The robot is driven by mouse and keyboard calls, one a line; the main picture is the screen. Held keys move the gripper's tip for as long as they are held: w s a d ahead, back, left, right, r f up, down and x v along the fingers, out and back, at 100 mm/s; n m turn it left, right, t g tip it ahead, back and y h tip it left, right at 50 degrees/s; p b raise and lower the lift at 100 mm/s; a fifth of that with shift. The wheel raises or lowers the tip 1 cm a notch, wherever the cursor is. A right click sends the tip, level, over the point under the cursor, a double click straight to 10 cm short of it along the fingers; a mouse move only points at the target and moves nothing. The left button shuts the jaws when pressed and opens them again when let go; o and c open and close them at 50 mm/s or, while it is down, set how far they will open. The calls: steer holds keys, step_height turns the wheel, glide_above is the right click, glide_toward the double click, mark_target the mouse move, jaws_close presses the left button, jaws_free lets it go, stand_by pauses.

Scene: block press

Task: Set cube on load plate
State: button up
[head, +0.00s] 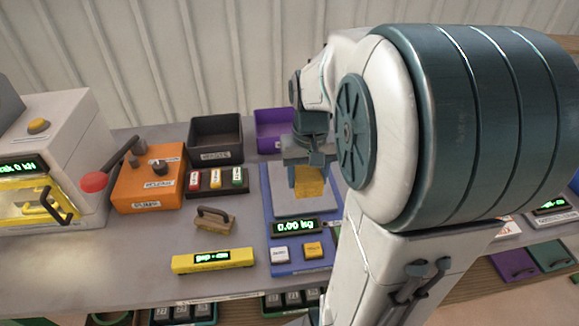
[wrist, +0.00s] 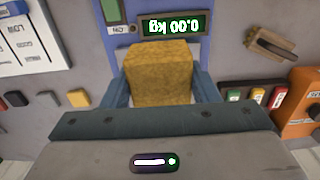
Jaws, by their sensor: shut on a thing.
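The yellow-brown cube (head: 309,182) is in my gripper (head: 308,172), over the grey load plate (head: 281,201) of the blue scale (head: 267,218) in the head view. In the wrist view the cube (wrist: 160,73) sits between the two blue fingers of my gripper (wrist: 160,92), which is shut on it. The scale's display (head: 297,227) reads 0.00 kg. The cube's underside is hidden, so I cannot tell exactly how far it is above the plate.
A yellow gauge bar (head: 213,260) and a wooden-handled brush (head: 209,220) lie left of the scale. An orange box (head: 148,180), dark bin (head: 215,140) and purple bin (head: 273,130) stand behind. A press with a yellow door (head: 35,200) is at far left.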

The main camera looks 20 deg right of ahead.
steer(key=shift+w+d+f, duration=0.15)
steer(key=shift+w+f, duration=0.05)
steer(key=shift+w, duration=0.55)
steer(key=w+d+f, duration=0.1)
steer(key=w+f, duration=0.1)
steer(key=w, duration=0.1)
steer(key=w+d+f+p, duration=0.1)
steer(key=w+f, duration=0.1)
steer(key=w, duration=0.1)
steer(key=w+d+f+p, duration=0.1)
steer(key=w+f, duration=0.1)
steer(key=w, duration=0.2)
steer(key=shift+d+f, duration=0.25)
steer(key=shift+d, duration=0.15)
steer(key=shift+f+p, duration=0.5)
steer(key=shift+f, duration=1.5)
steer(key=shift+f, duration=0.25)
steer(key=o, duration=1.3)
steer(key=shift+r, duration=0.1)
steer(key=shift+c, duration=0.2)
